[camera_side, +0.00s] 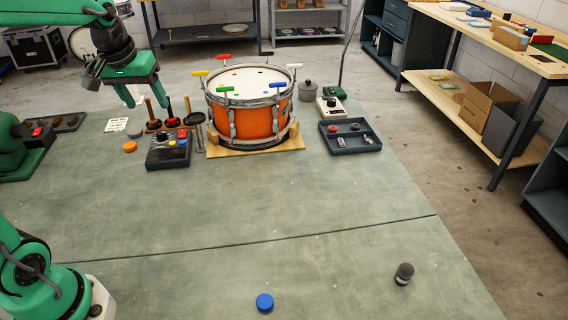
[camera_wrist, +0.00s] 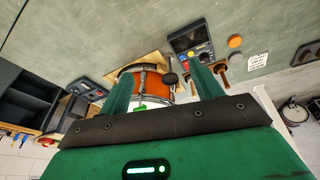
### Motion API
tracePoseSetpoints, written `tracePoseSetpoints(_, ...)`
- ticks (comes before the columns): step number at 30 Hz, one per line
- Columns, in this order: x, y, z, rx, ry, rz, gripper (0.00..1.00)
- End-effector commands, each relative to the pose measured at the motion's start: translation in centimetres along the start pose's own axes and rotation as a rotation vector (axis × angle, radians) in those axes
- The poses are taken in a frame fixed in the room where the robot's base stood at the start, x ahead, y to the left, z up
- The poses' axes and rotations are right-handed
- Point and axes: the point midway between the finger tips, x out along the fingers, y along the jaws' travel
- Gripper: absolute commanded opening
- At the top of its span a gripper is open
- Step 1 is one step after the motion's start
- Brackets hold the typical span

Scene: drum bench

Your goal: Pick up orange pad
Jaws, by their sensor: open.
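The orange pad (camera_side: 130,146) is a small flat disc lying on the green-grey bench, left of the dark control box. It also shows in the wrist view (camera_wrist: 235,41), at the upper right beyond the right finger. My gripper (camera_side: 145,101) is open in the side view, with two green fingers pointing down, raised above the bench near the tool stand. In the wrist view my gripper (camera_wrist: 160,74) has its fingers spread with nothing held between them. The pad is apart from both fingers and fully visible.
An orange drum (camera_side: 249,110) with coloured T-keys stands on a wooden base. A control box (camera_side: 168,152) and upright wooden-handled tools (camera_side: 151,115) are close to the pad. A dark tray (camera_side: 349,137) sits right. A blue disc (camera_side: 265,302) lies in front; the bench middle is clear.

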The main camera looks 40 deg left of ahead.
Motion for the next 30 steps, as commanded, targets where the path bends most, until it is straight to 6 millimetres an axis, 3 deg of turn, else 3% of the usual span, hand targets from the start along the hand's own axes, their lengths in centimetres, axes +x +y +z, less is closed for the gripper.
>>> tracePoseSetpoints(6,2.8,-2.9,-4.3,-0.133,-0.049,-0.034,0.65)
tracePoseSetpoints(15,7.5,-7.8,-8.9,-0.311,-0.112,-0.075,0.65)
tracePoseSetpoints(24,13.2,-14.2,-12.0,-0.491,-0.173,-0.113,0.65)
tracePoseSetpoints(30,17.3,-18.7,-12.9,-0.61,-0.213,-0.136,0.65)
